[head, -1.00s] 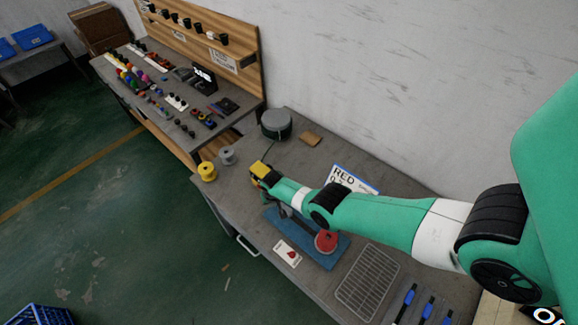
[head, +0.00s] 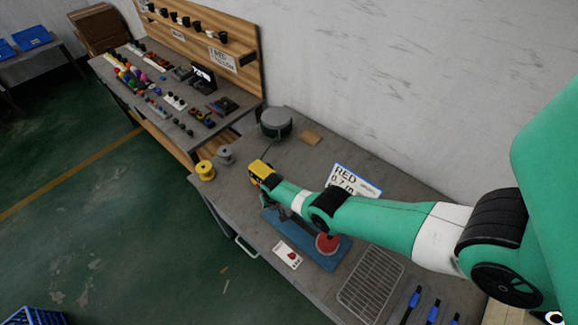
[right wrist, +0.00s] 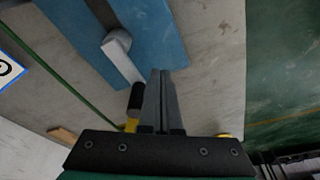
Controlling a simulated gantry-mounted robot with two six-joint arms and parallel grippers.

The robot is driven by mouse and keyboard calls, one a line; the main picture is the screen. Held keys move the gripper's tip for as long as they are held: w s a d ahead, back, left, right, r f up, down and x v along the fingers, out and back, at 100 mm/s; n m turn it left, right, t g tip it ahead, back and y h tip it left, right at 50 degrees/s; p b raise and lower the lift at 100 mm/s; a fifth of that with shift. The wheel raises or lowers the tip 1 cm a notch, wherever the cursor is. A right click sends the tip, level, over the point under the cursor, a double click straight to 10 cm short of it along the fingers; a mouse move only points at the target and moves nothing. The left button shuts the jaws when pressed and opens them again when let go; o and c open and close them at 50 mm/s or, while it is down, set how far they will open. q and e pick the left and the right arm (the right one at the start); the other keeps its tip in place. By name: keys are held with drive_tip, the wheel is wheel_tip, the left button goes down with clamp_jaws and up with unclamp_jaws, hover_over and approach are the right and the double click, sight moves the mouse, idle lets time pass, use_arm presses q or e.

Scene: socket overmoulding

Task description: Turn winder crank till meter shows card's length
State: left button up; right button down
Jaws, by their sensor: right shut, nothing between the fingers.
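The winder has a blue base (head: 276,228) on the grey bench, with a red reel (head: 327,244) at its right end. In the right wrist view its grey crank arm (right wrist: 122,62) ends in a black handle (right wrist: 136,96). My right gripper (right wrist: 161,78) is shut and empty, with its fingers just beside that handle; I cannot tell whether they touch. My arm hides much of the winder in the head view. A yellow and black part (head: 260,170) shows at the arm's end. The white card (head: 352,181) reads "RED 0.7 m". My left gripper is out of view.
A grey round drum (head: 276,123) and a brown block (head: 309,138) stand behind. Yellow (head: 205,170) and grey (head: 226,155) spools stand at the left. A wire rack (head: 370,283) and a small card with a red mark (head: 288,255) lie in front. A black display (head: 204,78) stands on the far bench, digits unclear.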

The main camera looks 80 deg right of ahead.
drive_tip(key=shift+w+d+f+b, duration=0.15)
drive_tip(key=shift+d+b, duration=0.25)
drive_tip(key=shift+d, duration=0.5)
drive_tip(key=shift+d+b, duration=0.4)
drive_tip(key=shift+d, duration=0.15)
drive_tip(key=shift+s+d, duration=0.2)
drive_tip(key=shift+d, duration=0.2)
